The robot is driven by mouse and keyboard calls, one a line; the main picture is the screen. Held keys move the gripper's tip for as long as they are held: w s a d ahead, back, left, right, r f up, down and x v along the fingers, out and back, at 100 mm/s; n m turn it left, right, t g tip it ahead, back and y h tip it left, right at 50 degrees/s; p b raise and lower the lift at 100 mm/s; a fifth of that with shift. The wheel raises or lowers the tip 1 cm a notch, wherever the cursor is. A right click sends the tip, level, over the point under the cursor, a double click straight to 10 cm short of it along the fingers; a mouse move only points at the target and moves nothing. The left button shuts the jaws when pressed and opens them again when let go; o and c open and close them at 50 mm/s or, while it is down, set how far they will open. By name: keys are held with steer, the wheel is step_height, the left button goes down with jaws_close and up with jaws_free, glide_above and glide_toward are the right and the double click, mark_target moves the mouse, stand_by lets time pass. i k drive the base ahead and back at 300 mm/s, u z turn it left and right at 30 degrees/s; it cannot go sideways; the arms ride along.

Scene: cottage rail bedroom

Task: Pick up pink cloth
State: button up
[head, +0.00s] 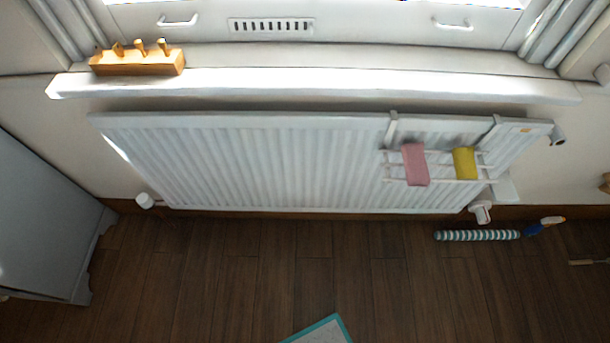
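The pink cloth (415,164) hangs folded over a small white rack (437,179) on the front of the radiator, right of its middle. It hangs down over the rack's bars, to the left of a yellow cloth (465,163) on the same rack. There is a gap between the two cloths. My gripper does not show in the head view.
The white radiator (250,160) is below a window sill (300,84) holding a wooden peg block (137,62). A striped roll (477,235) lies on the floor at right. A grey cabinet (45,220) stands left. The middle floor is mostly clear.

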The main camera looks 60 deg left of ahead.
mark_target(417, 169)
steer(key=k, duration=1.1)
steer(key=u, duration=0.65)
steer(key=i, duration=0.65)
steer(key=u, duration=0.85)
steer(key=i, duration=0.65)
steer(key=u, duration=0.1)
